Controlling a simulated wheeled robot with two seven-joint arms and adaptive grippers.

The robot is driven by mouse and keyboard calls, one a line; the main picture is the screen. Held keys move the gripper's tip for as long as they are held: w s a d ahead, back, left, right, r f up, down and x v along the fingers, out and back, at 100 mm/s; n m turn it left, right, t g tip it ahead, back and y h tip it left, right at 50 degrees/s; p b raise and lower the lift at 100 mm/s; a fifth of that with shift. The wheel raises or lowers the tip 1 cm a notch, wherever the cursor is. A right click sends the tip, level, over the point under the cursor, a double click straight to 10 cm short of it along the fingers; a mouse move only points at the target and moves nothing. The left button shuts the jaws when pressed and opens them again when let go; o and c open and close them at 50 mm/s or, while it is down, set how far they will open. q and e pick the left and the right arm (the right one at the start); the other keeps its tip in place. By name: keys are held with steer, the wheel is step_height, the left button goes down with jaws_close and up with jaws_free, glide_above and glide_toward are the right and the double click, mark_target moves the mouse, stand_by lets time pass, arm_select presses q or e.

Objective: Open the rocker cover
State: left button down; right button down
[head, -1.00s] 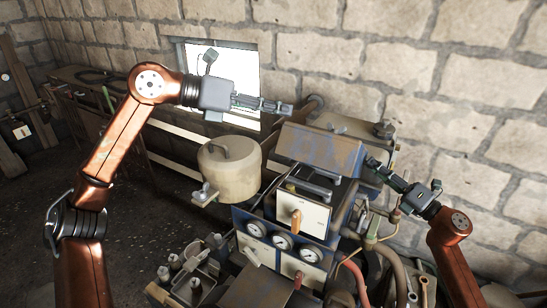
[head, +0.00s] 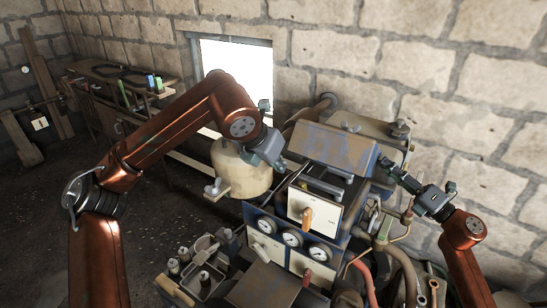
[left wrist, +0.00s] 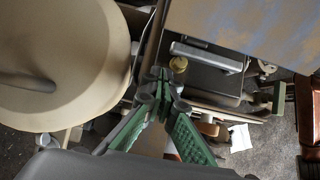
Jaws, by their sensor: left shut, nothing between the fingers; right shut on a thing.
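The rocker cover (head: 335,147) is a worn blue-grey metal box lid on top of the engine; it looks closed. Its painted top also shows in the left wrist view (left wrist: 255,22). My left gripper (head: 284,165) points down by the cover's left front side; its fingers are mostly hidden in the head view. In the left wrist view its green fingers (left wrist: 164,88) are shut and empty, left of a metal bar handle (left wrist: 205,56). My right gripper (head: 388,165) is shut at the cover's right edge, seemingly on the cover; the exact contact is too small to see.
A round cream tank (head: 240,168) stands left of the engine, close to my left wrist. A gauge panel (head: 290,239) and a white box with an orange lever (head: 312,205) are in front. Hoses (head: 402,262) run at the right. A stone wall stands behind.

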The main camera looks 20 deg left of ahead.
mark_target(288, 148)
arm_select(q)
steer(key=shift+w+d+r, duration=0.15)
steer(key=shift+w+r, duration=0.1)
steer(key=shift+w, duration=0.35)
steer(key=shift+w+d+r, duration=0.1)
steer(key=shift+w+r, duration=0.1)
steer(key=shift+w, duration=0.45)
steer(key=shift+w+d+r, duration=0.15)
steer(key=shift+w+r, duration=0.1)
steer(key=shift+w, duration=0.35)
steer(key=shift+w+r, duration=0.5)
steer(key=shift+r, duration=0.15)
arm_select(e)
steer(key=shift+f, duration=0.1)
steer(key=c, duration=2.2)
jaws_free()
arm_select(q)
steer(key=shift+d, duration=0.1)
arm_select(e)
steer(key=o, duration=0.5)
steer(key=shift+c, duration=0.2)
steer(key=shift+d, duration=0.1)
